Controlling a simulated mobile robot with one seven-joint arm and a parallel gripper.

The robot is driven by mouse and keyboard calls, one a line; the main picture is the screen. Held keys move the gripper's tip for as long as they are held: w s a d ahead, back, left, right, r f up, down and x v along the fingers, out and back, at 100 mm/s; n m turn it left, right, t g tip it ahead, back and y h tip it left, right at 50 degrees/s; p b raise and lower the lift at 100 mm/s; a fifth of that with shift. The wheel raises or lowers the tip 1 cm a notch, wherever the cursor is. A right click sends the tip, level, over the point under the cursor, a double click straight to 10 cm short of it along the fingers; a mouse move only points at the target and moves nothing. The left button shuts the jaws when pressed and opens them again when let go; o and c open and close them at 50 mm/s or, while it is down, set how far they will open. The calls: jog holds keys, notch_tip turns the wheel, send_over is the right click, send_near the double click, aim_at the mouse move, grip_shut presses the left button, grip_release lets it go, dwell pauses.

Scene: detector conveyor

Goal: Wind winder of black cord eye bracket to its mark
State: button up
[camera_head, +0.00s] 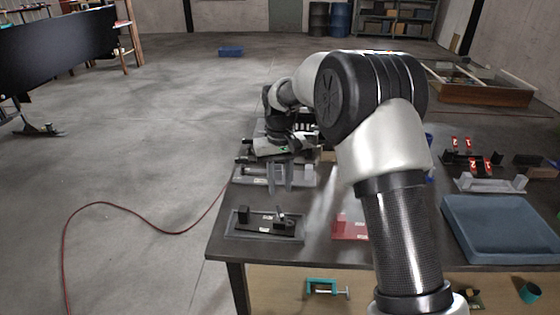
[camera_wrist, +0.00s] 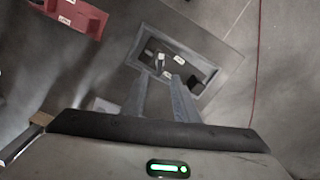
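The black cord eye bracket (camera_head: 265,222) appears to be the dark unit with upright blocks in a shallow grey tray (camera_head: 236,236) at the table's near left corner. A small pale upright piece, perhaps its winder (camera_head: 280,216), stands on it. In the wrist view the dark bracket (camera_wrist: 178,67) lies in its tray beyond my fingertips, with the pale piece (camera_wrist: 160,60) near the line between them. White labels are too small to read, and I cannot make out the mark. My gripper (camera_head: 280,190) hangs behind and above this tray. Its fingers (camera_wrist: 158,88) are apart with nothing between them.
Another grey tray (camera_head: 247,180) lies behind my fingers. A red block (camera_head: 350,228) sits to the right, partly behind my arm. A red cable (camera_head: 120,208) runs across the floor.

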notch_tip(320, 180, up, 9)
jog(key=shift+f, duration=0.15)
